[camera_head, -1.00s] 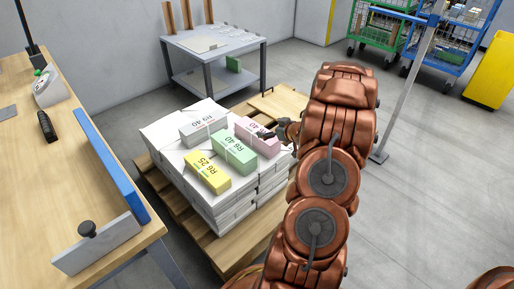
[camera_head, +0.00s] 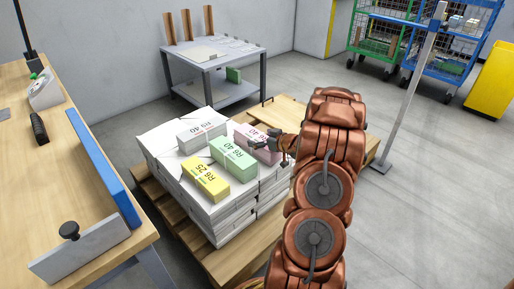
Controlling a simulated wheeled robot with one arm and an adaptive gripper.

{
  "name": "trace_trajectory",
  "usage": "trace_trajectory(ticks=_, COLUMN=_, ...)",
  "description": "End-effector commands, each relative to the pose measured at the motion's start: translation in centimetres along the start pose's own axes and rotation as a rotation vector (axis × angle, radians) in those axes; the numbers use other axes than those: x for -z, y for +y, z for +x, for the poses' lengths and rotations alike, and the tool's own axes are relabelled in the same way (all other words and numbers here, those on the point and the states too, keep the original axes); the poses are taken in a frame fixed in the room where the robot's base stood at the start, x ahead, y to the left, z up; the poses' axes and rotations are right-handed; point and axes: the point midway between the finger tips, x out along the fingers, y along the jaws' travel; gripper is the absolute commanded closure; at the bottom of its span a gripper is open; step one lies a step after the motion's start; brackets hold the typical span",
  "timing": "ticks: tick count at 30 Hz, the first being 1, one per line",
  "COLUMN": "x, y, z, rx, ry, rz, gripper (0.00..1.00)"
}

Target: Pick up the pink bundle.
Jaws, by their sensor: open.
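The pink bundle (camera_head: 252,139) lies on top of the white newspaper stack (camera_head: 165,146), at its far right corner, partly hidden by my gripper. My gripper (camera_head: 255,144) reaches in from the right, with its dark fingers open at the right part of the pink bundle. I cannot tell whether the fingers touch it or are around it.
A green bundle (camera_head: 233,158), a yellow bundle (camera_head: 206,180) and a grey-white bundle (camera_head: 202,129) lie close beside the pink one. The stack stands on a wooden pallet (camera_head: 245,262). A workbench (camera_head: 75,172) is at left, a grey table (camera_head: 213,53) behind.

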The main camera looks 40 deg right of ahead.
Motion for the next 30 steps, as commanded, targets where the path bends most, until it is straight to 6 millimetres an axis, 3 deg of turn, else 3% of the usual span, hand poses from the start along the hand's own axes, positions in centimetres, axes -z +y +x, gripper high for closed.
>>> trace_trajectory(ticks=10, x=0.07, y=0.03, z=0.66, rx=-0.001, ry=0.000, rz=0.000, gripper=0.01)
trace_trajectory(ticks=30, x=0.04, y=0.06, z=0.62, rx=-0.001, ry=0.000, rz=0.000, gripper=0.71)
